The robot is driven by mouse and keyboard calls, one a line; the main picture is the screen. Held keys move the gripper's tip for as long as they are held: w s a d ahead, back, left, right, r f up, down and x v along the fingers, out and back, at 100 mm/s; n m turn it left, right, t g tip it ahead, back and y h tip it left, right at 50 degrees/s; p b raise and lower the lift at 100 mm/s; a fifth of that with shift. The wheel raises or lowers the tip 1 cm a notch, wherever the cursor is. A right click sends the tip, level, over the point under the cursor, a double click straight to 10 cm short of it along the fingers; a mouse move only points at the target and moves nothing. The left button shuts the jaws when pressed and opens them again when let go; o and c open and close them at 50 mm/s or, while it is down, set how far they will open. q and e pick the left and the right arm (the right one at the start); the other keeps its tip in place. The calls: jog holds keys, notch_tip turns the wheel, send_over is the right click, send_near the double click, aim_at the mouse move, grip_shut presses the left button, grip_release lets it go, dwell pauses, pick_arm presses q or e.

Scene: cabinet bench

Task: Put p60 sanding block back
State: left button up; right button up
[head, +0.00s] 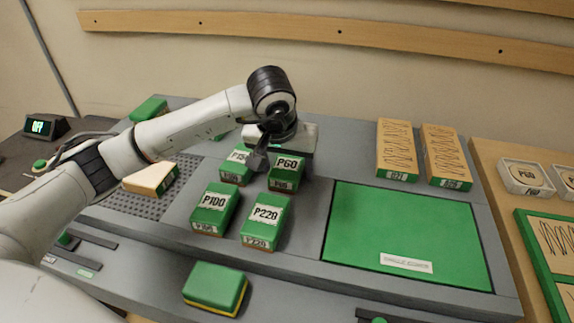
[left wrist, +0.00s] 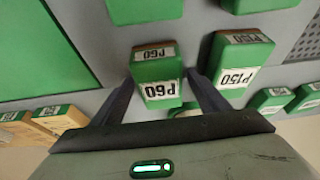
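The P60 sanding block (head: 285,175) is green with a white label and sits on the grey bench panel behind the P220 block. It also shows in the left wrist view (left wrist: 158,74), between the two dark fingers. My left gripper (head: 277,160) is over it, with one finger visible at its left side. The fingers look spread around the block (left wrist: 160,78); I cannot tell whether they touch it. The block appears to be resting on the panel. My right gripper is not in view.
The P100 (head: 212,208), P220 (head: 265,222) and P150 (head: 236,166) blocks stand close by. A green mat (head: 405,230) lies to the right, with two wooden blocks (head: 397,150) behind it. A green and yellow block (head: 215,288) lies at the front.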

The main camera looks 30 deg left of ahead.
pick_arm(q)
jog(key=shift+r, duration=0.3)
jog(key=v, duration=1.1)
jog(key=shift+s+r, duration=0.2)
jog(key=shift+r, duration=0.2)
